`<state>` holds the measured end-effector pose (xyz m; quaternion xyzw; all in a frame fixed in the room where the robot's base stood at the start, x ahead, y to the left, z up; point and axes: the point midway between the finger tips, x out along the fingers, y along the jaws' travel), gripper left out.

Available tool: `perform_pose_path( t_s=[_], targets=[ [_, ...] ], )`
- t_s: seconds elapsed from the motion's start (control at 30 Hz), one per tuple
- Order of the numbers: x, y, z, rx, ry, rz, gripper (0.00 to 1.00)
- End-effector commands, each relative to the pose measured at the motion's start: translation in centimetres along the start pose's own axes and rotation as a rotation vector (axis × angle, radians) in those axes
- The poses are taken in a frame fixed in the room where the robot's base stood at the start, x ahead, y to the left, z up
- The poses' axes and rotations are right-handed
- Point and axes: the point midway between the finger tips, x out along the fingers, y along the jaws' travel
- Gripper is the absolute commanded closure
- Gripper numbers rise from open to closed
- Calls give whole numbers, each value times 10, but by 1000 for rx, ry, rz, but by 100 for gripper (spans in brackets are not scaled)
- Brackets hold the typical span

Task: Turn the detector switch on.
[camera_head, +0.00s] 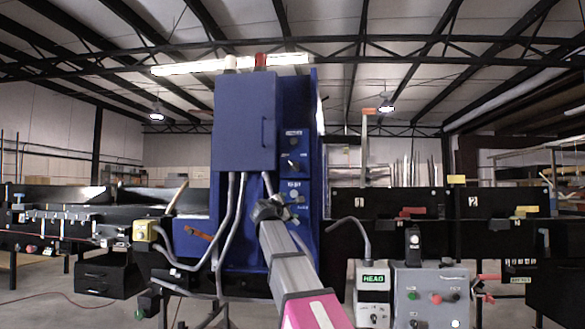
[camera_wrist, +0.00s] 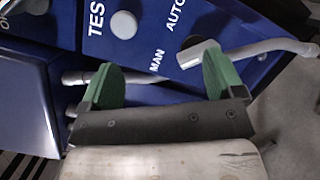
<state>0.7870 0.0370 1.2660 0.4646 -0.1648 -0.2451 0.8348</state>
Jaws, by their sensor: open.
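The detector is a tall blue cabinet (camera_head: 245,120) with a side control panel (camera_head: 291,180) in the head view. A small dark lever (camera_head: 293,161) sits on its upper part, and a round grey knob (camera_head: 294,195) lower down. My gripper (camera_head: 270,209) is in front of the lower panel. In the wrist view my gripper (camera_wrist: 162,78) is open, its green fingers spread over the blue panel (camera_wrist: 140,50) marked TEST, MAN and AUTO. A light grey lever-like part (camera_wrist: 190,56) shows between the fingers and passes behind the right finger. I cannot tell whether they touch, or which switch is the detector's.
Grey conduits (camera_head: 229,225) run down the cabinet's front. A grey control box (camera_head: 431,294) with buttons and a box labelled HEAD (camera_head: 374,281) stand to the right. A yellow box (camera_head: 144,231) and black conveyor machinery (camera_head: 60,228) lie to the left.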

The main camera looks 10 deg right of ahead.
Motion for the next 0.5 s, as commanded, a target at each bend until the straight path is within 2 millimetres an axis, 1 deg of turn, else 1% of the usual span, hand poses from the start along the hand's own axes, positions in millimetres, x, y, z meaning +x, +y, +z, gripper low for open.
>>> perform_pose_path(
  t_s=[0.03,0.1,0.2,0.3,0.33,0.4,0.5],
  targets=[
    [-2,28,12,-33,-22,39,13],
    [-7,58,28,-85,-55,86,13],
    [-15,91,48,-145,-95,136,13],
    [-20,111,61,-184,-123,166,13],
    [-21,114,63,-191,-128,171,13],
    [-23,120,66,-203,-136,179,13],
    [-21,122,68,-208,-140,182,13]
  ],
)
